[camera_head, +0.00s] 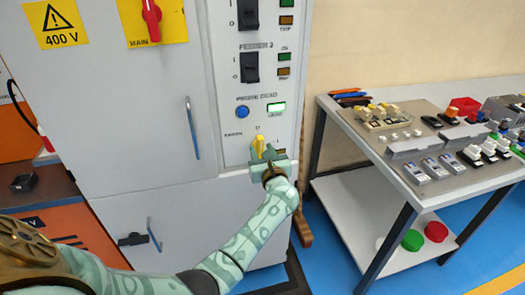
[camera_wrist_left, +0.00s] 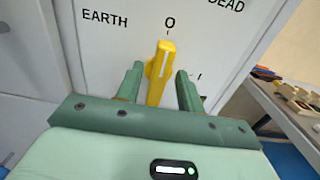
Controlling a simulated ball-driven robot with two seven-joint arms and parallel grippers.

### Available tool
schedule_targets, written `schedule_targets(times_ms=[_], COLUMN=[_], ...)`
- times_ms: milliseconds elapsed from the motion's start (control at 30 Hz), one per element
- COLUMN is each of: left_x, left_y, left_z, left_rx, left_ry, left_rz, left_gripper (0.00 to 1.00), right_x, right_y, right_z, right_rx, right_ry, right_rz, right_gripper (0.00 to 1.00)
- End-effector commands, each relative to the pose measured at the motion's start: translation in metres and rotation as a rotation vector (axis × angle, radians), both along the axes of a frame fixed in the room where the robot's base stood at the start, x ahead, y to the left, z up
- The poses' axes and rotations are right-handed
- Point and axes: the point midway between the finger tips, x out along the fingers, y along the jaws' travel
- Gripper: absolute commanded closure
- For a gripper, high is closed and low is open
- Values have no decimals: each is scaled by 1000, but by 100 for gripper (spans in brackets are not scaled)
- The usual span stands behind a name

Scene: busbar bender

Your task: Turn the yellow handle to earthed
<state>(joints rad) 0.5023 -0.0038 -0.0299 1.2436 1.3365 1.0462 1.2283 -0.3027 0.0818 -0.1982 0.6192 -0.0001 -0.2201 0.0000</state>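The yellow handle (camera_head: 259,145) is on the cabinet's front panel, low on the right side. In the left wrist view the yellow handle (camera_wrist_left: 161,72) stands nearly upright below the mark "O", with "EARTH" printed to its upper left. My left gripper (camera_head: 268,155) is at the handle. In the left wrist view its two fingers (camera_wrist_left: 158,85) stand apart on either side of the handle, with gaps showing. My right gripper is not in view.
A red main switch (camera_head: 151,18) is at upper left. A table (camera_head: 340,120) with switches and parts stands to the right. Blue floor lies between.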

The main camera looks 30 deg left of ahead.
Motion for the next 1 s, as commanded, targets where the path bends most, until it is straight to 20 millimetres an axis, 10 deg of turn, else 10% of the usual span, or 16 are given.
schedule_targets(times_ms=[133,1000], left_x=[0,3], left_y=[0,-3], left_z=[0,1], left_rx=[0,267], left_ry=[0,314], left_rz=[0,-1], left_gripper=[100,100], right_x=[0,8], right_y=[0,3], right_z=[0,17], right_rx=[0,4], right_ry=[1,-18], right_rz=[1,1], right_gripper=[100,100])
